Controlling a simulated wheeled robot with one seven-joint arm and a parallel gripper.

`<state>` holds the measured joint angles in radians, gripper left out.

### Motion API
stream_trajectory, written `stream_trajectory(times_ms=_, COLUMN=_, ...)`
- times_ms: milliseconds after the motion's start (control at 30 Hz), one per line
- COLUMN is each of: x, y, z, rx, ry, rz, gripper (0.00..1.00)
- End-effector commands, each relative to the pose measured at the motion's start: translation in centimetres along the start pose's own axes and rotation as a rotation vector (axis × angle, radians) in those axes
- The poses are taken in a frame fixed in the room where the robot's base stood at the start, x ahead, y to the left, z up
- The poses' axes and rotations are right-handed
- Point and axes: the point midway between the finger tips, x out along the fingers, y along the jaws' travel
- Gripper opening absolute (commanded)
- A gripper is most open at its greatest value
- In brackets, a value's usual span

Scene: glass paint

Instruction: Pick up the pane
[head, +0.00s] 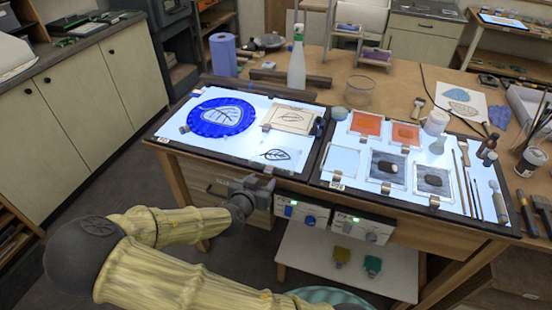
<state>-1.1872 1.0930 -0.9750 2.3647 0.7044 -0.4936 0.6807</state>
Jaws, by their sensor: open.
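Several pieces that could be the pane lie on two lit light tables, and I cannot tell which one is meant. A blue round-edged piece with a leaf drawing (222,116) lies on the left light table (172,140). Two orange squares, one of them the left orange square (366,124), a pale blue square (342,160) and two dark squares, one of them the left dark square (387,168), lie on the right light table (322,180). My gripper (264,183) is open and empty, just in front of the left table's front edge, touching none of them.
A spray bottle (297,62), a blue paper roll (223,55) and a clear bowl (360,90) stand behind the light tables. Brushes and jars crowd the right side. Two control boxes, including the left control box (302,211), hang under the front edge above a white shelf (345,262).

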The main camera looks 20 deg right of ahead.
Motion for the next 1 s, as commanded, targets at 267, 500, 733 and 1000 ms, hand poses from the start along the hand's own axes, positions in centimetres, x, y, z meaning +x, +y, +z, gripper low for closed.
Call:
stream_trajectory(times_ms=267, x=3.4, y=-0.1, z=-0.8, rx=-0.001, ry=0.001, rz=0.004, gripper=0.49)
stream_trajectory(times_ms=500, x=5.0, y=-0.1, z=-0.5, rx=0.0, ry=0.0, rz=0.001, gripper=0.49)
stream_trajectory(times_ms=733, x=5.0, y=-0.1, z=-0.5, rx=0.0, ry=0.0, rz=0.001, gripper=0.49)
stream_trajectory(times_ms=1000, x=5.0, y=-0.1, z=-0.5, rx=0.0, ry=0.0, rz=0.001, gripper=0.41)
